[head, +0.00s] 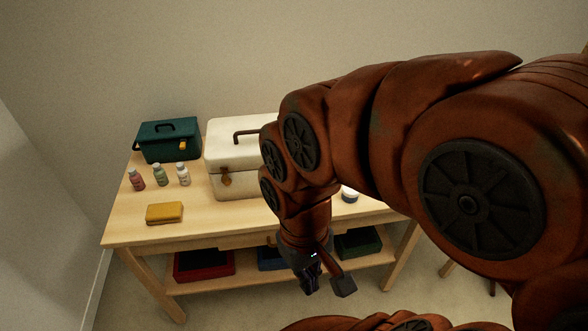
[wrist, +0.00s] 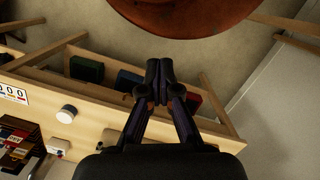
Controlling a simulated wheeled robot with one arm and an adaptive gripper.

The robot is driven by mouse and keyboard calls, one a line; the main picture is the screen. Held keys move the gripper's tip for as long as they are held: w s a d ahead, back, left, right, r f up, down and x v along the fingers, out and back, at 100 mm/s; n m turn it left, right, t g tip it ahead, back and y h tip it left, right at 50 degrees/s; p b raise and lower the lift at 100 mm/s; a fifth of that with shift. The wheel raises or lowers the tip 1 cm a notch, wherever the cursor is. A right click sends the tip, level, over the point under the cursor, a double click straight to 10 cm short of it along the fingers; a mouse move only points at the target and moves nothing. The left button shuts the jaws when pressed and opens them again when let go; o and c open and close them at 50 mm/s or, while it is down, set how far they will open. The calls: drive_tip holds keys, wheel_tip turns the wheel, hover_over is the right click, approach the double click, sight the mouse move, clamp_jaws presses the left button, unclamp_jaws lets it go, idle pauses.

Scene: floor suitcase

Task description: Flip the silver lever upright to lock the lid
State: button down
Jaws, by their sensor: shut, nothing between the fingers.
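A white box (head: 228,150) with a closed-looking lid, dark handle and brass-coloured latch (head: 225,180) stands on the wooden table (head: 205,226). My arm hides its right side. A dark green box (head: 168,142) with a dark handle and a yellowish latch stands at the table's back left. I cannot make out a silver lever in either view. My gripper (head: 310,284) hangs in front of the table's front edge, apart from both boxes. In the wrist view its fingertips (wrist: 160,66) are together with nothing between them.
Several small bottles (head: 160,175) and a yellow block (head: 164,213) are on the table's left part. A white round object (wrist: 67,113) is near the front edge. Red (head: 205,266), blue (head: 270,259) and dark green (head: 358,243) bins sit on the lower shelf.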

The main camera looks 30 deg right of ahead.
drive_tip(key=w+d+m+t+y+b, duration=0.1)
drive_tip(key=w+d+m+y+b, duration=0.3)
drive_tip(key=w, duration=0.7)
drive_tip(key=w+d+m+y+b, duration=0.1)
drive_tip(key=w+d+m, duration=0.2)
drive_tip(key=w+m, duration=0.6)
drive_tip(key=w+d+f+m+t+b, duration=0.1)
drive_tip(key=w+d+f+m, duration=0.1)
drive_tip(key=d, duration=0.6)
drive_tip(key=w+d+f+m+t+y, duration=0.1)
drive_tip(key=w+d+f+m, duration=0.2)
drive_tip(key=d, duration=0.5)
drive_tip(key=w+d+f+m+t+b, duration=0.1)
drive_tip(key=w+d+f+m, duration=0.1)
drive_tip(key=d+f+m, duration=0.3)
drive_tip(key=d, duration=0.3)
drive_tip(key=shift+w+b, duration=0.25)
drive_tip(key=shift+b, duration=0.1)
drive_tip(key=shift+f, duration=0.15)
